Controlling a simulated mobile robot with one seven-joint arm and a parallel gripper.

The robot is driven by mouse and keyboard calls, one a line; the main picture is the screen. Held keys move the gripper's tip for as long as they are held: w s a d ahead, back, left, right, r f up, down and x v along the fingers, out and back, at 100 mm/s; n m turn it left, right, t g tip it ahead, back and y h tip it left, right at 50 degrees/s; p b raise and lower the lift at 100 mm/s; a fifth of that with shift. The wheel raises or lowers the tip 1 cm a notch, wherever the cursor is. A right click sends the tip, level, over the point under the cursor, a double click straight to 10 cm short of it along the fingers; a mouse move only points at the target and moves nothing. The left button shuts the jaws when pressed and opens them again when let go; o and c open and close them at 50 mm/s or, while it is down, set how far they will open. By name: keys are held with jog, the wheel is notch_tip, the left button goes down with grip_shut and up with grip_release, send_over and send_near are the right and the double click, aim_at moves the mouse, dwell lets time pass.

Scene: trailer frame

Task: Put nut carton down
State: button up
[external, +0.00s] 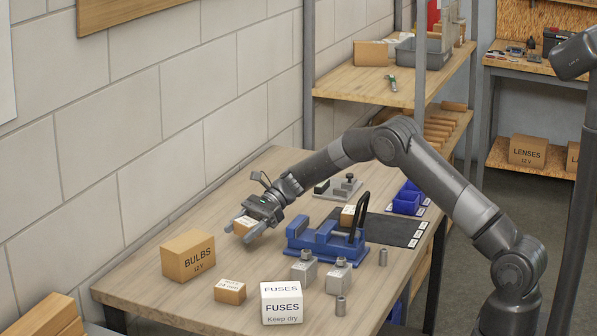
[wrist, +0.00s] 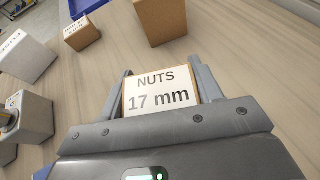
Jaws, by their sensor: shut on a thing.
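The nut carton (wrist: 160,91) shows in the wrist view as a small box with a white label reading "NUTS 17 mm". My gripper (wrist: 161,80) is shut on it, with one finger along each side. In the external view my gripper (external: 250,232) holds the carton (external: 243,226) over the left part of the wooden workbench (external: 180,223), behind the bulbs box. I cannot tell whether the carton's underside touches the bench.
The bulbs box (external: 189,256), a small carton (external: 230,291) and a white fuses box (external: 282,303) stand at the bench's front. A blue vise (external: 325,241) and metal blocks (external: 304,270) are right of my gripper. Bare bench lies between gripper and wall.

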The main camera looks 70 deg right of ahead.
aim_at(243, 249)
jog(key=shift+f, duration=1.6)
jog(key=shift+f, duration=0.2)
jog(key=o, duration=1.2)
jog(key=shift+r, duration=0.25)
jog(key=v, duration=1.2)
jog(key=shift+s+f, duration=0.1)
